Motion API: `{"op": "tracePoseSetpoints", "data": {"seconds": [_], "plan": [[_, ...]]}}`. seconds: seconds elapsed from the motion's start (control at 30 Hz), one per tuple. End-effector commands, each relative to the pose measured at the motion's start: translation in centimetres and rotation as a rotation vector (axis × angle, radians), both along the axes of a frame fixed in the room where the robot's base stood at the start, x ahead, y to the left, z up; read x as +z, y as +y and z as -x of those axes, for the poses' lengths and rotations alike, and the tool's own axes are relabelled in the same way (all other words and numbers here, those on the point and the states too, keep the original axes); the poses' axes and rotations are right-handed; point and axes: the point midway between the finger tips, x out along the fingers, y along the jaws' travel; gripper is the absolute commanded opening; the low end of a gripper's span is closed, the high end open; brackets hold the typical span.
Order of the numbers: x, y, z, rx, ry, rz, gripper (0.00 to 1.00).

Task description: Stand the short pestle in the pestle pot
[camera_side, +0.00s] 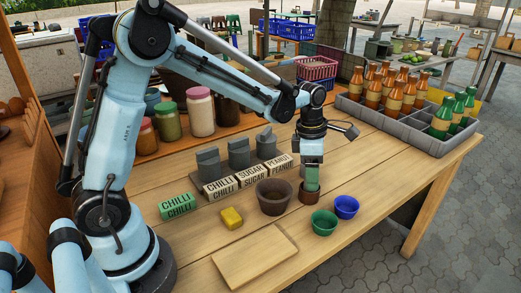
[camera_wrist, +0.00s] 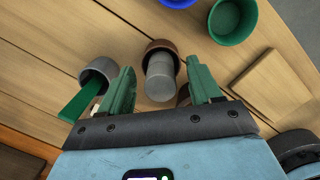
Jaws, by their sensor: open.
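The short pestle is a grey cylinder (camera_wrist: 159,80) in the wrist view, with its end toward the camera. Its far end meets the mouth of the small brown pestle pot (camera_wrist: 161,46); its foot is hidden. In the side view the brown pot (camera_side: 309,196) stands on the table directly below my gripper (camera_side: 311,181). There the pestle is hidden by the fingers. My gripper (camera_wrist: 163,86) has its green fingers spread, one on each side of the pestle, with gaps visible.
The larger clay mortar (camera_side: 274,197) stands just left of the pot. A green bowl (camera_side: 324,223) and a blue bowl (camera_side: 346,207) are close in front. A bottle crate (camera_side: 395,127) stands at right.

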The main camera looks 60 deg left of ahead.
Motion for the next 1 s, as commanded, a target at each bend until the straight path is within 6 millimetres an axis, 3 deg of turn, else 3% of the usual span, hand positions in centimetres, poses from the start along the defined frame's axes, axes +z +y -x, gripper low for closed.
{"op": "tracePoseSetpoints", "data": {"seconds": [0.27, 0.7, 1.0], "plan": [[1.1, 0.1, 0.1, 0.000, 0.000, 0.000, 0.64], [8.8, 0.8, 0.8, 0.000, 0.000, 0.000, 0.64], [11.7, 1.0, 1.0, 0.000, 0.000, 0.000, 0.64]]}}
